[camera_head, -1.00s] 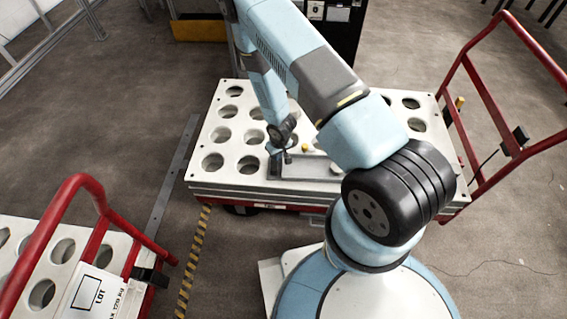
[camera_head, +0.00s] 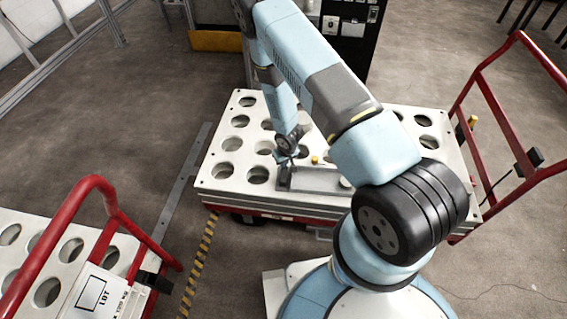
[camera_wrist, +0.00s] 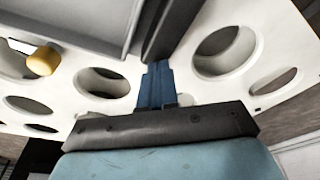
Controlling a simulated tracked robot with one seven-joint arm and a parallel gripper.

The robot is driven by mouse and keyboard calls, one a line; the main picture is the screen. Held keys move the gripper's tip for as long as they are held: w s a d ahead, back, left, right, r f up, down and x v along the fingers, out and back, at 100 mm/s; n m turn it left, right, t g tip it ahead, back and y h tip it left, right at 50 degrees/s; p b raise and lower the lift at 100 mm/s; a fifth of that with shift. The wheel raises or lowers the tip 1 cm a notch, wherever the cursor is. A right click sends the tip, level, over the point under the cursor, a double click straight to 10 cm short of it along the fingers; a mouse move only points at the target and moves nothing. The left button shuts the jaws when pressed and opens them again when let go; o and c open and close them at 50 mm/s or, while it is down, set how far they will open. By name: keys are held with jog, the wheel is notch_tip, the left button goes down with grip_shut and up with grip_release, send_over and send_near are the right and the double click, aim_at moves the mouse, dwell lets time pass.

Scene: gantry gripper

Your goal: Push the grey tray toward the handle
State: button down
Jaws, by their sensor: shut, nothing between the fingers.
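The grey tray (camera_head: 318,180) is a shallow flat-bottomed tray lying on the perforated white top of the middle cart. Its right part is hidden behind my arm. It also fills the upper left of the wrist view (camera_wrist: 85,18). My gripper (camera_head: 287,160) is shut and empty at the tray's left end. In the wrist view its fingers (camera_wrist: 158,80) are close beside the tray's dark outer wall. I cannot tell whether they touch it. The cart's red handle (camera_head: 489,96) stands upright at the right end.
A yellow knob (camera_head: 315,160) stands on the cart top (camera_head: 222,172) just behind the tray. Round holes cover the top. A second cart with a red handle (camera_head: 95,185) is at lower left. A dark cabinet (camera_head: 345,45) stands behind.

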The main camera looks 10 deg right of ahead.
aim_at(288, 170)
jog(key=s, duration=0.2)
jog(key=s+d, duration=0.1)
jog(key=shift+s+f, duration=0.2)
jog(key=shift+f, duration=0.2)
jog(key=shift+w+r+g, duration=0.1)
jog(key=shift+r+g, duration=0.2)
jog(key=shift+r, duration=0.35)
